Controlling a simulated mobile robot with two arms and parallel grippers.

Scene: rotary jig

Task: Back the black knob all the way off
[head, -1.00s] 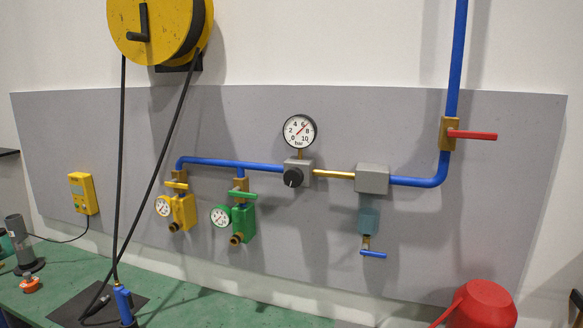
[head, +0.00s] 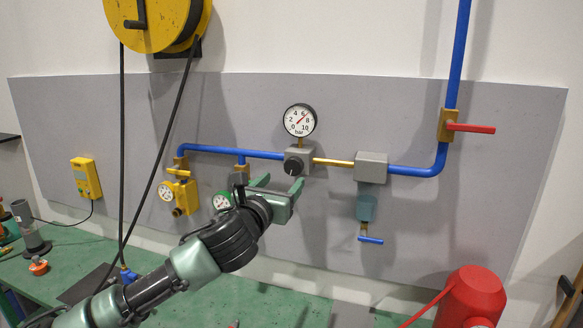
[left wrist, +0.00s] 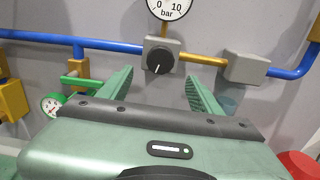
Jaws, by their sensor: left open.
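The black knob (head: 293,166) sits on the front of a grey regulator block (head: 306,157) on the blue pipe line, under a round pressure gauge (head: 299,120). In the left wrist view the knob (left wrist: 160,60) shows a white pointer line and lies beyond and between my fingers. My left gripper (head: 278,183) is open and empty, just below and in front of the knob, apart from it. It also shows in the left wrist view (left wrist: 152,90). The gauge needle points up and right, between 6 and 8. My right gripper is not in view.
A grey box (head: 371,167) with a blue-handled drain (head: 370,239) is right of the regulator. A red-handled valve (head: 470,128) is farther right. A yellow valve unit (head: 180,195) is at left; the green one is mostly behind my gripper. A hose hangs from the yellow reel (head: 160,22).

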